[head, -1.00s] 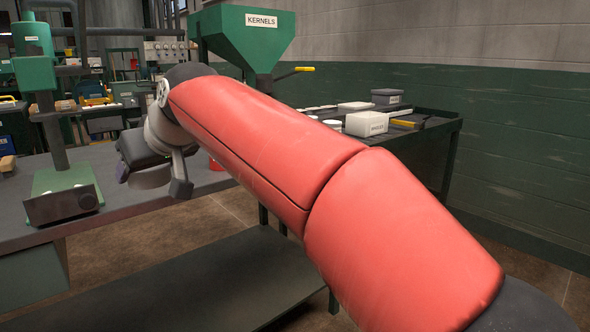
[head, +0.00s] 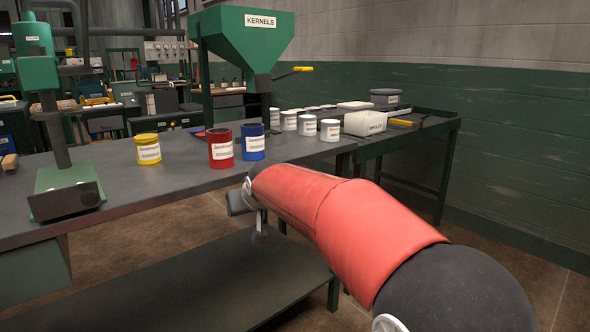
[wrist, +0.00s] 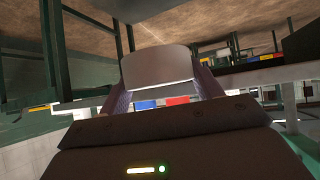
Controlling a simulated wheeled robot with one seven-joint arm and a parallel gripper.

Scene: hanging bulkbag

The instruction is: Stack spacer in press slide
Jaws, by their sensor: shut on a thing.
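My gripper (wrist: 162,84) is shut on a pale grey, rounded piece (wrist: 157,63) in the wrist view; it may be the spacer, but I cannot confirm it. The piece sits between both fingers, and its far side is hidden. In the head view the end of my arm is low, in front of the bench's front edge, and the fingers cannot be made out. A green press (head: 66,188) stands on the bench at the left, with a dark block at its base front. I cannot tell which part is its slide. My gripper is to its right and apart from it.
Yellow (head: 148,149), red (head: 221,148) and blue (head: 253,142) cans stand on the bench (head: 190,178). Several white cans and a white box (head: 365,123) are at the right. The KERNELS hopper (head: 245,42) rises behind. A lower shelf (head: 190,290) lies under the bench.

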